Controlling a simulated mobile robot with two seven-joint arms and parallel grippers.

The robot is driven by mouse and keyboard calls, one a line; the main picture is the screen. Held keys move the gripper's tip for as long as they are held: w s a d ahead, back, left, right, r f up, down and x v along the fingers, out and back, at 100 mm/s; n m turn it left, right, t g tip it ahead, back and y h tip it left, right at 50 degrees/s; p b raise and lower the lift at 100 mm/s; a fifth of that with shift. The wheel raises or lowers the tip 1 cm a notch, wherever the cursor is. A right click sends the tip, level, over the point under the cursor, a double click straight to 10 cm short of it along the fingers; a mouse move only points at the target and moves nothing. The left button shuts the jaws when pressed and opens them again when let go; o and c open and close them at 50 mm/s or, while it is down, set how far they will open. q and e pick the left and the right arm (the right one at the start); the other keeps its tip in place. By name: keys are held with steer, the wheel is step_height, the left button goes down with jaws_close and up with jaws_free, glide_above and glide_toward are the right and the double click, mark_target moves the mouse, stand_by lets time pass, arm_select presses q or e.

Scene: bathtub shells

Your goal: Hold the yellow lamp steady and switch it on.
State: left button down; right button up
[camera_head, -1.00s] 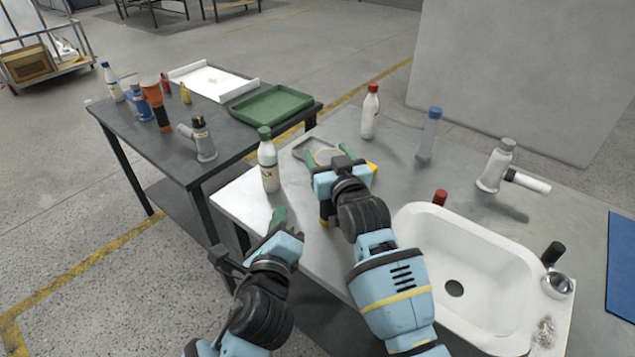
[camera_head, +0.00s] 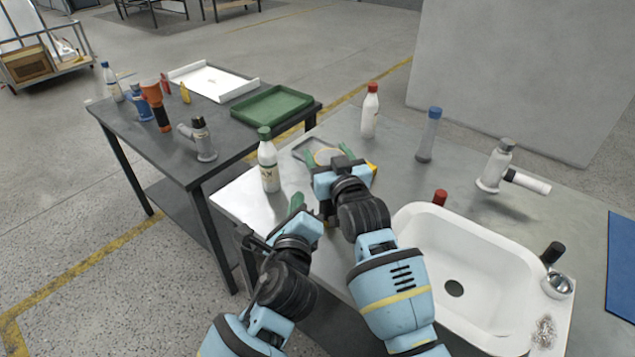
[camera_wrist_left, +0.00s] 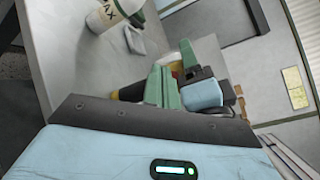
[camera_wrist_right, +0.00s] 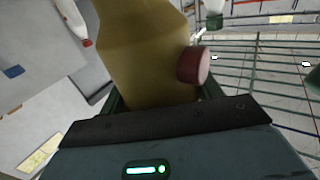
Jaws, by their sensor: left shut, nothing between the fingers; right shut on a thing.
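The yellow lamp (camera_wrist_right: 148,60) fills the middle of the right wrist view, with a round red button (camera_wrist_right: 193,65) on its right side. My right gripper (camera_head: 328,154) is shut on the lamp over the grey worktop. In the head view it hides most of the lamp, leaving a small yellow part (camera_head: 373,168) to its right. My left gripper (camera_head: 297,202) is shut and empty, below and left of the right gripper. In the left wrist view its green fingertips (camera_wrist_left: 160,85) are close together, with the right gripper (camera_wrist_left: 200,88) just beyond; contact with the lamp cannot be told.
A white bottle with a green cap (camera_head: 268,165) stands left of my grippers, near the worktop's left edge. A white sink (camera_head: 410,222) is at the right. Other bottles (camera_head: 370,112) stand farther back.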

arm_select(q)
steer(key=shift+w+d, duration=0.9)
steer(key=shift+w, duration=0.3)
steer(key=shift+w, duration=0.1)
stand_by(1.2)
steer(key=shift+w+d, duration=0.25)
steer(key=shift+d, duration=0.05)
steer(key=shift+w+d+r, duration=0.1)
steer(key=shift+d, duration=0.05)
arm_select(e)
steer(key=shift+s+a, duration=0.1)
steer(key=shift+a, duration=0.15)
arm_select(q)
steer(key=shift+w+d, duration=0.4)
steer(key=shift+d, duration=0.05)
arm_select(e)
steer(key=shift+f, duration=0.15)
stand_by(1.0)
arm_select(q)
steer(key=shift+s, duration=0.1)
steer(key=shift+s+a+r, duration=0.15)
steer(key=shift+s+a, duration=0.35)
steer(key=shift+s, duration=0.35)
